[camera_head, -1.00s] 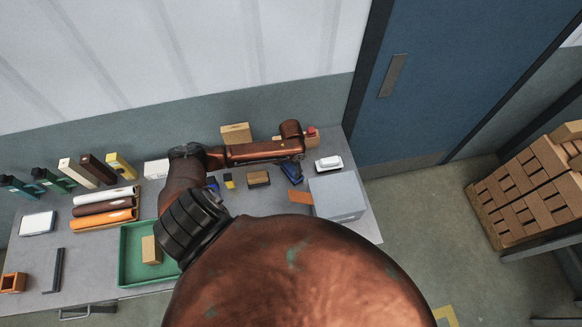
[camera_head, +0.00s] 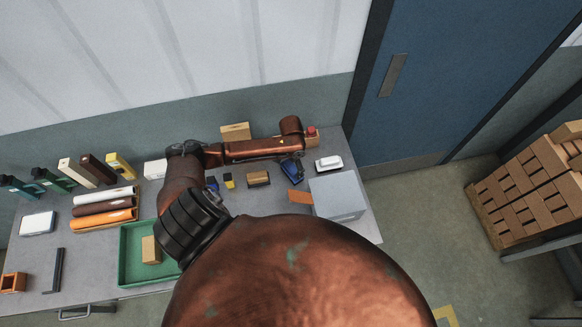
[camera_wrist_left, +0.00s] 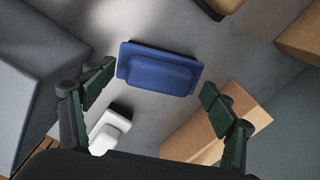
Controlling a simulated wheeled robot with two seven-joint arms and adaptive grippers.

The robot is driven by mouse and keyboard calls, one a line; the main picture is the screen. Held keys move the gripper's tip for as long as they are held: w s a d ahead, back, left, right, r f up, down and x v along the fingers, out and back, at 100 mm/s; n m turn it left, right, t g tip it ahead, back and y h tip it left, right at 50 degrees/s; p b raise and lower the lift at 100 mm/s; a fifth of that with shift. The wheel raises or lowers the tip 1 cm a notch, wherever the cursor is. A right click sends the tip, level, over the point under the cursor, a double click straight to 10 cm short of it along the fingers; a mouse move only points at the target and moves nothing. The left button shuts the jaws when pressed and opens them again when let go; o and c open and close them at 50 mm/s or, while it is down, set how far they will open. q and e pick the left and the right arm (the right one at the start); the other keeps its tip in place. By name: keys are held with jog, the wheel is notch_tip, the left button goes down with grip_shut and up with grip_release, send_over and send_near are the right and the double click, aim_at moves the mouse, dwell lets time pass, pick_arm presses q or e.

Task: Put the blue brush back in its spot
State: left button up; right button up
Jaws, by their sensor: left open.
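The blue brush (camera_head: 291,171) lies on the grey table between the white brush and the brown block. My left gripper (camera_head: 293,162) is over it, mostly hidden under my copper wrist. In the left wrist view the blue brush (camera_wrist_left: 158,70) lies just beyond and between the two spread fingers of my left gripper (camera_wrist_left: 158,85), its dark base edge showing. The fingers are apart and hold nothing. My right gripper is not in view. I cannot tell which place is the brush's spot.
A white brush (camera_head: 328,163) and a grey box (camera_head: 340,196) stand to the right. An orange patch (camera_head: 299,199) and a brown block (camera_head: 258,179) are near. A box with a red button (camera_head: 312,138) stands behind. A green tray (camera_head: 130,270) is at front left.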

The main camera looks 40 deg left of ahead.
aim_at(291, 167)
pick_arm(q)
notch_tip(291, 167, up, 10)
jog(key=shift+r, duration=0.15)
dwell(0.7)
